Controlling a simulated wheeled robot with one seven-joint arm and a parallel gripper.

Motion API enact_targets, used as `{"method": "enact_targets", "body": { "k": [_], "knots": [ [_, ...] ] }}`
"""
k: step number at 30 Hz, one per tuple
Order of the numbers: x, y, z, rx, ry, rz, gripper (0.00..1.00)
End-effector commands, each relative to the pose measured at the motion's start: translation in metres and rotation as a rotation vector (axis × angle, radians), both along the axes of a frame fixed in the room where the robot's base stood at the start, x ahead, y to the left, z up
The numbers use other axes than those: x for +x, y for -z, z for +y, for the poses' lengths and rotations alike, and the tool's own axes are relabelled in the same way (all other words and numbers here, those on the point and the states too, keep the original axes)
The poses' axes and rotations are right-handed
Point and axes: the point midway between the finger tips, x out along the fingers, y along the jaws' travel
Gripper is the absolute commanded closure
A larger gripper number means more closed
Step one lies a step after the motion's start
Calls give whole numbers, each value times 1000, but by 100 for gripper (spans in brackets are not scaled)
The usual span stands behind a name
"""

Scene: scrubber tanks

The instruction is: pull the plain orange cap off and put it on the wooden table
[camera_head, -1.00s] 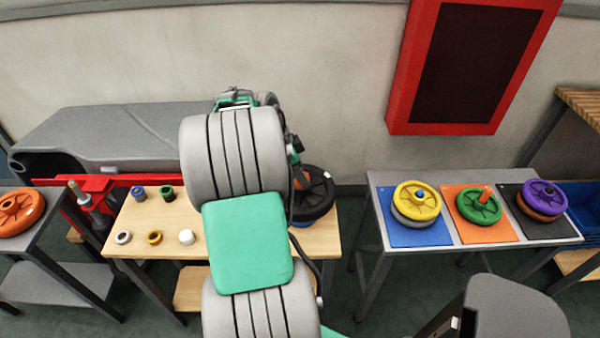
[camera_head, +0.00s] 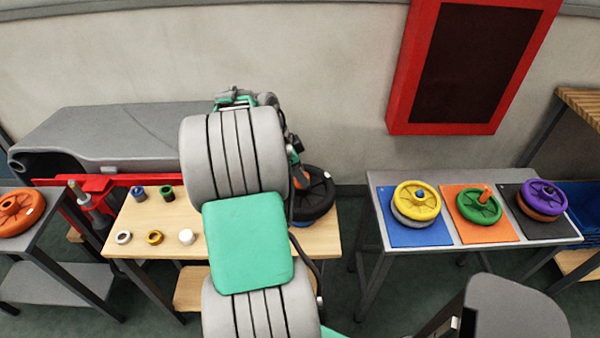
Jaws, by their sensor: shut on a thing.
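My gripper (camera_head: 299,174) shows only in part beside my large grey and green arm, above a black wheel (camera_head: 325,192) at the right end of the wooden table (camera_head: 213,245). An orange piece (camera_head: 301,179) shows at its jaws and looks like the plain orange cap. The jaws are shut on it. The piece is small and partly hidden, and I cannot tell whether it still touches the wheel. My arm hides the middle of the wooden table.
Wheels on coloured mats occupy the right grey table (camera_head: 375,180). A red-framed panel (camera_head: 398,110) hangs above.

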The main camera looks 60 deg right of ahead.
Motion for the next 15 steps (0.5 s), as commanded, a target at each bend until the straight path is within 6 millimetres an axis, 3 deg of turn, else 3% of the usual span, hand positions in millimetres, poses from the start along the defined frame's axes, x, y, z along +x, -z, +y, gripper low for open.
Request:
{"method": "enact_targets", "body": {
  "k": [15],
  "knots": [
    [0, -5, 0, -1, 1, -1, 100]
  ]
}}
